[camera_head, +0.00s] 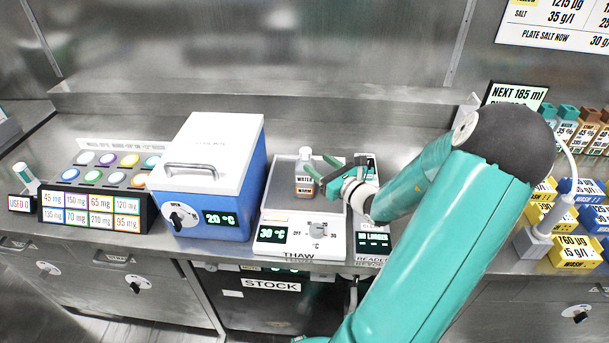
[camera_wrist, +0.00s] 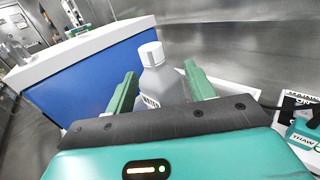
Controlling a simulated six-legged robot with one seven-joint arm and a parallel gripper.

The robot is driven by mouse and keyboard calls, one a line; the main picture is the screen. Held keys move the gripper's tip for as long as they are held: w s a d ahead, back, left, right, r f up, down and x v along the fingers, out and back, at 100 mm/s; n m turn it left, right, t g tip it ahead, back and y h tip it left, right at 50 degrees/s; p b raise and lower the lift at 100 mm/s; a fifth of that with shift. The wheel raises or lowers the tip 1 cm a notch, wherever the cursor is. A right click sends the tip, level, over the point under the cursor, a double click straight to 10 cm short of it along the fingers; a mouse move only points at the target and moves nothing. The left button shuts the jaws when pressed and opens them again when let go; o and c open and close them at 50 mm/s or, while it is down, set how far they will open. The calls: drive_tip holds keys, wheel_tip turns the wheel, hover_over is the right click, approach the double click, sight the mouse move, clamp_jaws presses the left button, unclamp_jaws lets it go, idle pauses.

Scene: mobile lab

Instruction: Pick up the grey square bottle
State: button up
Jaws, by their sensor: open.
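The grey square bottle (camera_head: 305,180) has a white cap and a WATER label. It stands upright on the thaw plate (camera_head: 278,200), a white unit whose display reads 30 °C. In the wrist view the bottle (camera_wrist: 155,80) shows between the two green fingers of my gripper (camera_wrist: 160,88), with a gap on each side. Its lower part is hidden by my gripper's body. In the head view my gripper (camera_head: 322,170) reaches in from the right, its fingers open at the bottle.
A blue and white box (camera_head: 207,175) reading 20 °C stands left of the plate, close by. A reader (camera_head: 373,243) stands right of it, partly behind my arm. A rack of coloured caps (camera_head: 95,205) is at left. Yellow and blue blocks (camera_head: 575,250) are at right.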

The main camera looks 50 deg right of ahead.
sight(309, 158)
drive_tip(key=w, duration=0.5)
drive_tip(key=shift+w+a+r, duration=0.1)
drive_tip(key=shift+w+r, duration=0.15)
drive_tip(key=shift+w, duration=0.15)
clamp_jaws()
